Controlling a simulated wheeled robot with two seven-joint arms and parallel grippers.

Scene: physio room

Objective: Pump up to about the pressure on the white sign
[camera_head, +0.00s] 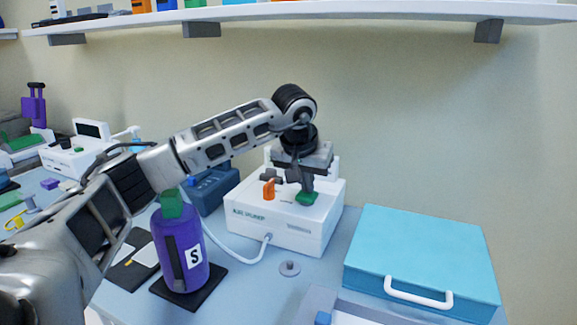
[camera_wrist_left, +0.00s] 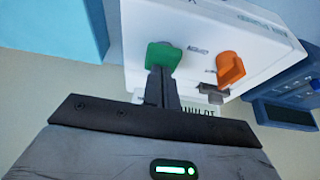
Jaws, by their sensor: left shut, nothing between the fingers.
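A white pump box (camera_head: 266,226) stands on the table, with an orange lever (camera_head: 268,189) and a green button (camera_head: 307,199) on top. In the left wrist view the green button (camera_wrist_left: 163,54) and the orange lever (camera_wrist_left: 230,68) show close up. My left gripper (camera_head: 305,187) is shut and empty, its fingertips at the green button; I cannot tell if it is pressed. A white panel (camera_head: 335,168) rises behind the box, mostly hidden by my gripper, its reading not visible. My right gripper is not in view.
A purple bottle (camera_head: 176,258) marked S stands on a black mat, left of the box. A white hose (camera_head: 235,257) joins the box's front. A blue device (camera_head: 208,191) stands behind the bottle. A turquoise case (camera_head: 415,245) lies right. A shelf (camera_head: 300,14) hangs above.

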